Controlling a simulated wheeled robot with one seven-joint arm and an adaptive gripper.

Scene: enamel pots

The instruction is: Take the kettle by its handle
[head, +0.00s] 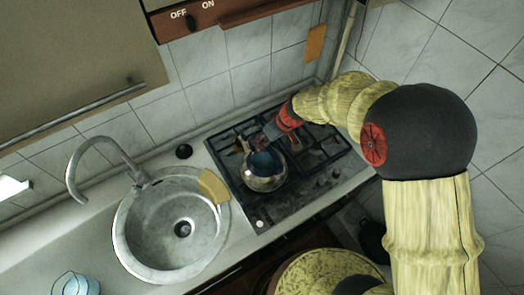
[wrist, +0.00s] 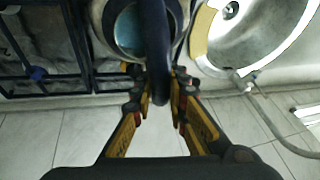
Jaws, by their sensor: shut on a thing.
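The kettle (head: 264,183) is a shiny metal pot with a bluish top and a dark handle. It is at the left part of the gas hob in the head view. In the wrist view its rounded body (wrist: 126,32) is at the top, and the dark curved handle (wrist: 156,45) runs down the middle. My gripper (wrist: 159,78) has its yellow and black fingers on either side of the handle and is shut on it. In the head view my gripper (head: 270,133) reaches in from behind the kettle. Whether the kettle's base touches the grate cannot be told.
The black gas hob (head: 310,160) has grates around the kettle. A round metal sink (head: 145,245) with a tall tap (head: 100,145) is left of it, with a yellow cloth-like piece (head: 213,187) on its rim. The tiled wall (head: 240,80) stands close behind.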

